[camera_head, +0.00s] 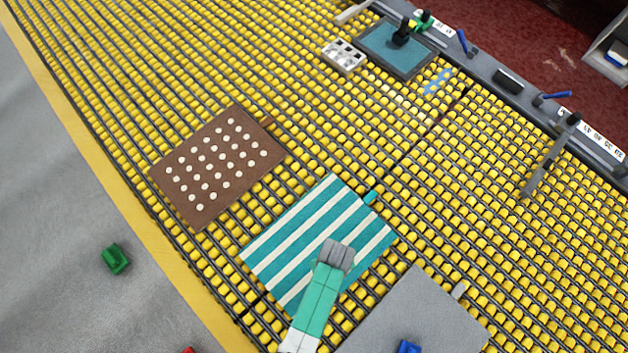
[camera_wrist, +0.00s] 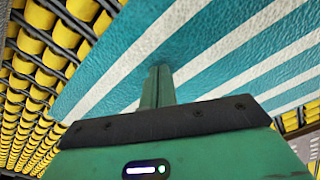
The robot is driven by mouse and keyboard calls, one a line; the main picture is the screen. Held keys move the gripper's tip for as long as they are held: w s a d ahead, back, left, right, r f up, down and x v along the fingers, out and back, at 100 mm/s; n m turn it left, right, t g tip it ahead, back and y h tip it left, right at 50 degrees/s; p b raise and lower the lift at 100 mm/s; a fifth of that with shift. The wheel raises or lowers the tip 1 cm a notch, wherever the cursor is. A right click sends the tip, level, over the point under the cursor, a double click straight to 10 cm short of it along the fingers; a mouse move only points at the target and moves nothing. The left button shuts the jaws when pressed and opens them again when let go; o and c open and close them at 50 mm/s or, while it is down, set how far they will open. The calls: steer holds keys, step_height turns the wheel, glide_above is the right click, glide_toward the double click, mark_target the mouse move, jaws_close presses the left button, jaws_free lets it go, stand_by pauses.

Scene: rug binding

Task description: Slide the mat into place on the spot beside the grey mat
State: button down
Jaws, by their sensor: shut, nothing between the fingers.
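A teal-and-cream striped mat (camera_head: 300,232) lies on the yellow roller bed, between a brown dotted mat and a grey mat. The grey mat (camera_head: 418,318) is at its lower right, with a narrow strip of rollers between them. My gripper (camera_head: 338,252) is over the striped mat's right half, empty and shut. In the wrist view, my closed fingers (camera_wrist: 158,82) point at the striped mat (camera_wrist: 130,50) and appear to reach its surface; whether they press on it I cannot tell. A small teal tab (camera_head: 371,197) sticks out from the striped mat's far edge.
The brown mat with white dots (camera_head: 190,205) lies to the left of the striped mat. A teal tray (camera_head: 392,52) and a white block with compartments (camera_head: 343,56) are at the back. A grey rail (camera_head: 509,82) runs along the far side. Green (camera_head: 115,259) and blue (camera_head: 408,347) pieces lie nearer.

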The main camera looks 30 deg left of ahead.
steer(key=shift+s+d+f, duration=0.2)
steer(key=shift+s+d, duration=0.15)
steer(key=shift+d, duration=0.4)
steer(key=shift+s+d+p, duration=0.2)
steer(key=shift+d, duration=0.45)
steer(key=shift+s+d+p, duration=0.25)
steer(key=shift+d, duration=0.35)
steer(key=shift+s+d+p, duration=0.2)
steer(key=shift+d, duration=0.45)
steer(key=shift+d+r, duration=0.1)
steer(key=shift+s+d+r+p, duration=0.1)
steer(key=shift+s+d+p, duration=0.15)
steer(key=shift+d, duration=0.6)
steer(key=shift+s+d+r+p, duration=0.1)
steer(key=shift+s+d+p, duration=0.15)
steer(key=shift+d, duration=0.6)
steer(key=shift+s+d, duration=0.15)
steer(key=shift+d, duration=0.4)
